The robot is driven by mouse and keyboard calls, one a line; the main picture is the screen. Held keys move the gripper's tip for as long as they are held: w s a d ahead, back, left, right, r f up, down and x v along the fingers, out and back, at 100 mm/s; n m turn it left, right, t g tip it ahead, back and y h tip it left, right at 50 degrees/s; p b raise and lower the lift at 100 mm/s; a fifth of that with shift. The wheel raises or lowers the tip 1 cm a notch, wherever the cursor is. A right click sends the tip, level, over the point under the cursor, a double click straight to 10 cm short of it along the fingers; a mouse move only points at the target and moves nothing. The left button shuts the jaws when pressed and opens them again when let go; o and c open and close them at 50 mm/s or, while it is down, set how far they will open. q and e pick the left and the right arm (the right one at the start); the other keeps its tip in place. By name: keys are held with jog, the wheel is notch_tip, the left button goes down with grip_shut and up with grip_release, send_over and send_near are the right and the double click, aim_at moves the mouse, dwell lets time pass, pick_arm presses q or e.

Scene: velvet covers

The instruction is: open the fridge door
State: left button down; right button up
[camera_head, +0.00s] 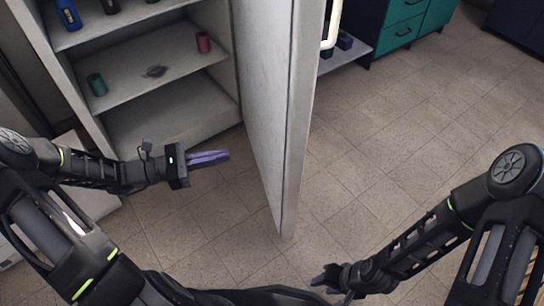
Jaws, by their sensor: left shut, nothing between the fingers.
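The fridge door (267,95) stands wide open, its inner face turned to the left and its edge toward me. A white handle (331,28) shows on its right, outer side. The fridge interior (165,125) with its shelves is exposed at the upper left. My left gripper (226,157) is shut and empty, with its purple fingers in front of the fridge opening, left of the door and apart from it. My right gripper (318,281) is low at the bottom centre, right of the door's lower corner; its fingers are small and partly hidden, so their opening is unclear.
On the shelves are a green can (97,84), a red can (204,42), a dark flat item (153,71) and a blue bottle (68,15). Teal drawers (403,32) and a low shelf (345,55) stand behind the door. The tiled floor (400,130) at right is clear.

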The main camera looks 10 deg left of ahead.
aim_at(284, 142)
pick_arm(q)
jog(key=shift+r, duration=0.15)
jog(key=shift+w+d, duration=0.1)
jog(key=b+x, duration=0.2)
jog(key=x, duration=1.1)
jog(key=shift+w+d, duration=0.15)
jog(key=shift+d, duration=0.2)
